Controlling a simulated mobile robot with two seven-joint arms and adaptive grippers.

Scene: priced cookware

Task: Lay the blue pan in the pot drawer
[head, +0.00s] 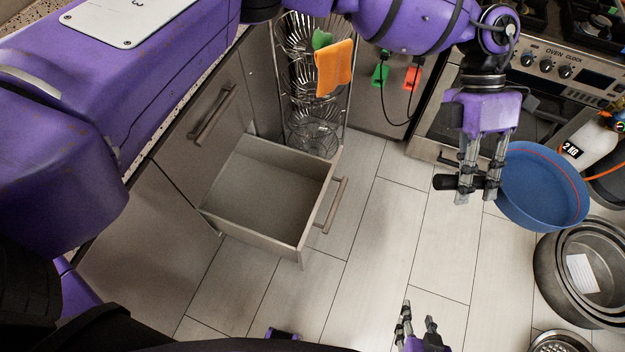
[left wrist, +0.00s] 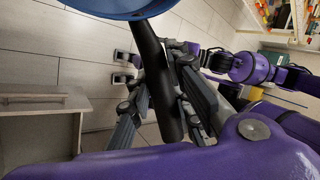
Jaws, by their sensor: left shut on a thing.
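The blue pan (head: 543,186) is in the air at the right of the head view, its open side up. My left gripper (head: 479,184) is shut on its black handle (head: 450,183); the handle also runs between the fingers in the left wrist view (left wrist: 156,75), with the blue pan body (left wrist: 110,8) at the top edge. The pot drawer (head: 268,190) is pulled open and empty, well left of the pan. It also shows in the left wrist view (left wrist: 42,103). My right gripper (head: 418,322) is low in the head view, empty, with its fingers apart.
An oven (head: 570,75) is at the back right. Nested grey pots (head: 585,270) are at the right. The tiled floor (head: 385,240) between drawer and pan is clear.

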